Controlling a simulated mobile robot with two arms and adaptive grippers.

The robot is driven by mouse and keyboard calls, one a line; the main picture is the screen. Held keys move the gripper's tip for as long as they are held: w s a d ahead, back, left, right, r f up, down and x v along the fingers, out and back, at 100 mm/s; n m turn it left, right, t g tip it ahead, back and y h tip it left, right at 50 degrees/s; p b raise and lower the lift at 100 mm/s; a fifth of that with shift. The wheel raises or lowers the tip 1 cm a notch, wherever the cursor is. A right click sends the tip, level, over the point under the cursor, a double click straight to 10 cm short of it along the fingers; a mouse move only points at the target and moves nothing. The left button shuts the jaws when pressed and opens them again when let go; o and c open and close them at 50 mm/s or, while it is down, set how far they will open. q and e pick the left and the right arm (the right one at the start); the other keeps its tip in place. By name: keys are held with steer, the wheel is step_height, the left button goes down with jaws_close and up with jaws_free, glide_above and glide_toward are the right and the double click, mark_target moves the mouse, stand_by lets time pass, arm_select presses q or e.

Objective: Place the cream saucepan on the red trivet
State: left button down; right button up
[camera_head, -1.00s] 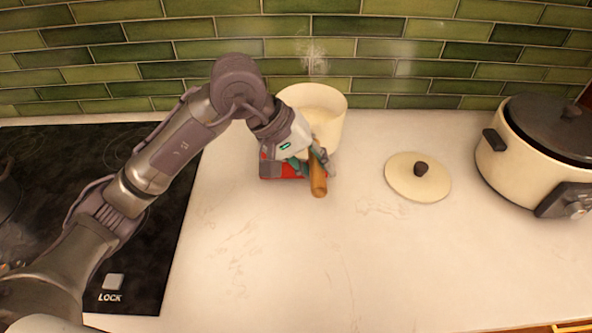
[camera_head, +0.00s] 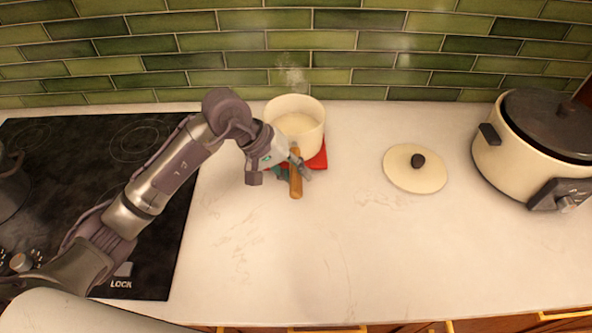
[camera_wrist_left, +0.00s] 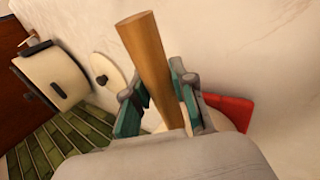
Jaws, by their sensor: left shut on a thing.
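The cream saucepan (camera_head: 296,110) stands upright in the head view, with its wooden handle (camera_head: 296,185) pointing to the counter's front. The red trivet (camera_head: 319,161) shows at the pan's lower right; the pan and my gripper hide most of it. The pan overlaps the trivet in the picture, but I cannot tell whether its base rests on it. My left gripper (camera_head: 292,170) is shut on the handle. In the left wrist view the handle (camera_wrist_left: 150,60) lies between the fingers, and the trivet (camera_wrist_left: 234,109) shows beside them. My right gripper is not in view.
A cream lid (camera_head: 400,178) with a dark knob lies to the right. A cream slow cooker (camera_head: 508,165) stands at the far right. A black cooktop (camera_head: 90,190) is at the left. A green tile wall (camera_head: 400,50) runs behind. The front counter is clear.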

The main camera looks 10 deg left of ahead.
arm_select(q)
steer(key=c, duration=1)
jaws_free()
steer(key=shift+o, duration=0.2)
steer(key=b+v, duration=0.3)
steer(key=v, duration=0.9)
steer(key=shift+r, duration=0.2)
